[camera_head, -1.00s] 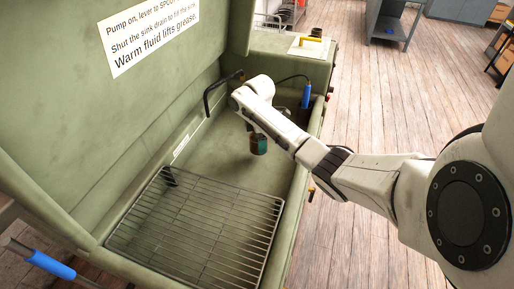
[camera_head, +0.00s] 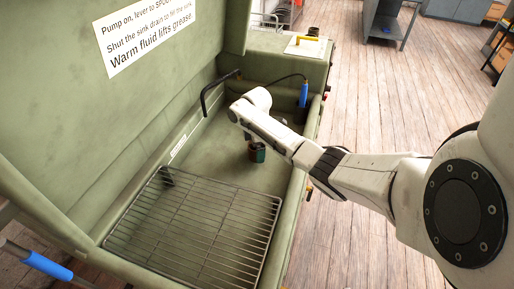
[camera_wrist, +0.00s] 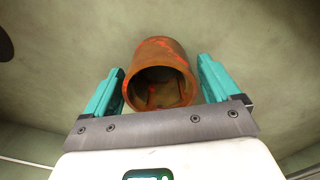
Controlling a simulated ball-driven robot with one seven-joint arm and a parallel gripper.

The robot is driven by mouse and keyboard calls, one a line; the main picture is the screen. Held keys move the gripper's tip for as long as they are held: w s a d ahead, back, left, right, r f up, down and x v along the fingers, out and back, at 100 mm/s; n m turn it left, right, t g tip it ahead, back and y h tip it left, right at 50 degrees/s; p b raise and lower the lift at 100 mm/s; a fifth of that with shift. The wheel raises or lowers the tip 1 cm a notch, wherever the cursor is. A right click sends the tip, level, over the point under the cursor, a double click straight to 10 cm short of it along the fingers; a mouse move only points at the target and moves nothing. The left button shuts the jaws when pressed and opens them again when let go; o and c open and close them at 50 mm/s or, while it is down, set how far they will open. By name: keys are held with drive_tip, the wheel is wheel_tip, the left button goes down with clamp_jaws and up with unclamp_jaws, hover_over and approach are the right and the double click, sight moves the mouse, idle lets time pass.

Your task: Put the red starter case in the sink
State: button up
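The red starter case is a rusty, open-ended cylinder with red paint patches (camera_wrist: 160,52). In the wrist view it sits between the two teal fingers of my gripper (camera_wrist: 161,80), its hollow end facing the camera. I cannot tell whether the case touches the sink floor.
A wire rack (camera_head: 195,228) covers the near part of the sink. A black bent spout (camera_head: 213,92) stands at the back left wall. A blue-handled tool (camera_head: 304,95) hangs at the back right. The sink floor left of my gripper is clear.

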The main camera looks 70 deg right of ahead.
drive_tip(key=shift+o, duration=0.8)
wheel_tip(320, 180, up, 12)
drive_tip(key=shift+r, duration=0.1)
